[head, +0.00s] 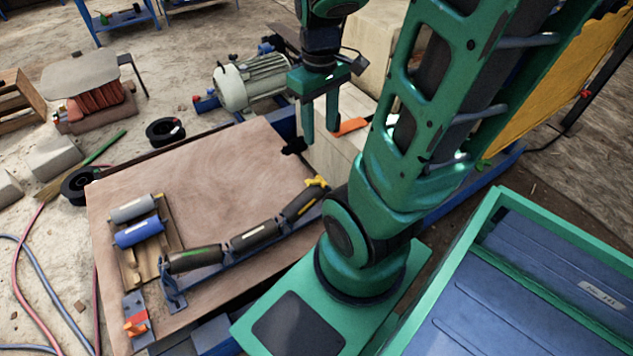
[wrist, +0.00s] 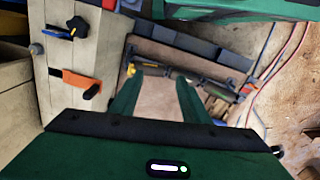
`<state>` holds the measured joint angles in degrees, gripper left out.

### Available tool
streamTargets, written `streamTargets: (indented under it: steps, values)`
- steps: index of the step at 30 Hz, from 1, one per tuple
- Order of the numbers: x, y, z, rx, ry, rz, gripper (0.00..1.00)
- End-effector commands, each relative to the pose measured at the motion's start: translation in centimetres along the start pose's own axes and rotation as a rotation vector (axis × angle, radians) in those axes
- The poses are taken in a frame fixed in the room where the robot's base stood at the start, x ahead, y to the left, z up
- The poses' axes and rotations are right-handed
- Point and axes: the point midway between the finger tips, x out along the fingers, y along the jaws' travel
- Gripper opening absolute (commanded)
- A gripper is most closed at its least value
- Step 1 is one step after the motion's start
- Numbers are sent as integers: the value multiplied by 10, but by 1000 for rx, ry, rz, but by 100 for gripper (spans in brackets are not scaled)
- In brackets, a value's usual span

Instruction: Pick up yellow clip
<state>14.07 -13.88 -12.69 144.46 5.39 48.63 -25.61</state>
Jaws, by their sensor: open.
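The yellow clip (head: 317,181) is small and sits at the right end of the roller frame (head: 240,247), on the board's right side. In the wrist view a small yellow spot (wrist: 131,70), likely the clip, shows beyond the tip of the left finger. My gripper (head: 321,134) is open and empty, up over the beige blocks behind the clip, pointing down. In the wrist view its two green fingers (wrist: 164,82) stand apart with nothing between them. The clip's exact shape is too small to tell.
The brown board (head: 220,170) carries a grey roller (head: 132,208) and a blue roller (head: 139,233) on wood at left. An orange-handled tool (head: 352,125) lies close to my gripper. A motor (head: 250,82) stands behind. The board's middle is clear.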

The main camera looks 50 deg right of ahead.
Motion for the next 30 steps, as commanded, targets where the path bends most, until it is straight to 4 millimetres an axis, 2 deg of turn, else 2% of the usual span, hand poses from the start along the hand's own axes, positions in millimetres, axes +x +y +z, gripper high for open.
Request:
streamTargets:
  steps: [6,11,15,24,30]
  values:
    - [51,22,-47,-340,-11,3,42]
    - [94,38,-75,-592,-11,2,42]
    - [137,51,-94,-809,-8,0,42]
    - [227,72,-117,-1224,6,-5,42]
    - [260,78,-120,-1370,14,-4,42]
